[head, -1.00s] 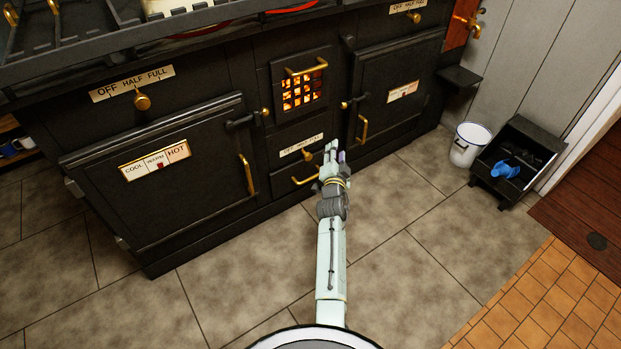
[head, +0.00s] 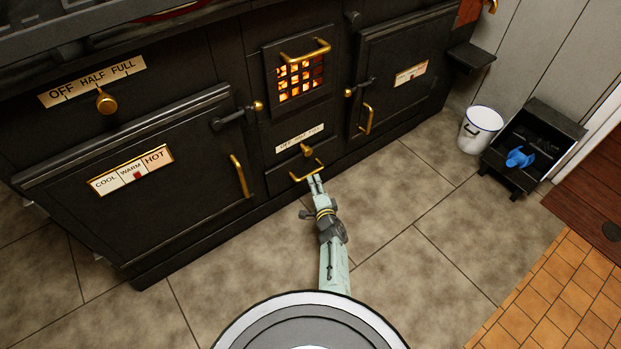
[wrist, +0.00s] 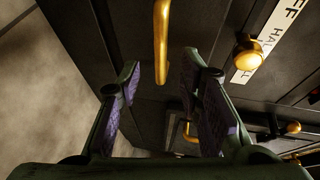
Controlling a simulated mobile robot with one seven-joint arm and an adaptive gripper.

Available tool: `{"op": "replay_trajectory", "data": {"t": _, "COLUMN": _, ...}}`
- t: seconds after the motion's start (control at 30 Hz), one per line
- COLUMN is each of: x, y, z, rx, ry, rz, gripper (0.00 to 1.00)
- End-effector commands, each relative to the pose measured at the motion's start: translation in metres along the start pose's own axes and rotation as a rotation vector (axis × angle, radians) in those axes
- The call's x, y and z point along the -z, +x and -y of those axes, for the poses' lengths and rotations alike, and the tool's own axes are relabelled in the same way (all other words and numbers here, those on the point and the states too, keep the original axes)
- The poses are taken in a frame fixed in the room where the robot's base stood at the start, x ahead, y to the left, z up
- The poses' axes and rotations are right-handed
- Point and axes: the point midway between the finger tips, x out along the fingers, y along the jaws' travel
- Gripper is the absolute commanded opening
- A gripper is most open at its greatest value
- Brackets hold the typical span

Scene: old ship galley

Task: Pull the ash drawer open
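The ash drawer (head: 279,180) is a black front low in the middle of the stove, below the glowing fire grate. It looks flush with the stove. Its brass bar handle (head: 305,172) also shows in the wrist view (wrist: 161,40). My gripper (head: 315,181) is just in front of the handle. In the wrist view my gripper (wrist: 160,72) is open, with one finger on each side of the bar's line. The bar's near end reaches level with the fingertips. Neither finger visibly touches it, though exact depth is hard to tell.
A brass knob (head: 306,149) and a label strip (head: 299,138) sit just above the handle. Oven doors with brass handles flank the drawer, left (head: 240,176) and right (head: 367,118). A white bucket (head: 481,130) and a black bin (head: 530,150) stand right. Tiled floor in front is clear.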

Motion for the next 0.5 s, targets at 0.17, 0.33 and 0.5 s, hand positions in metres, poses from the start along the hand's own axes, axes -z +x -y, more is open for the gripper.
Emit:
{"op": "replay_trajectory", "data": {"t": 0.17, "x": -0.001, "y": 0.030, "z": -0.007, "rx": 0.003, "ry": -0.002, "rz": 0.002, "gripper": 0.33}}
{"op": "replay_trajectory", "data": {"t": 0.33, "x": -0.001, "y": 0.051, "z": -0.005, "rx": 0.001, "ry": -0.004, "rz": 0.001, "gripper": 0.33}}
{"op": "replay_trajectory", "data": {"t": 0.5, "x": -0.001, "y": 0.063, "z": -0.003, "rx": 0.000, "ry": -0.002, "rz": 0.000, "gripper": 0.33}}
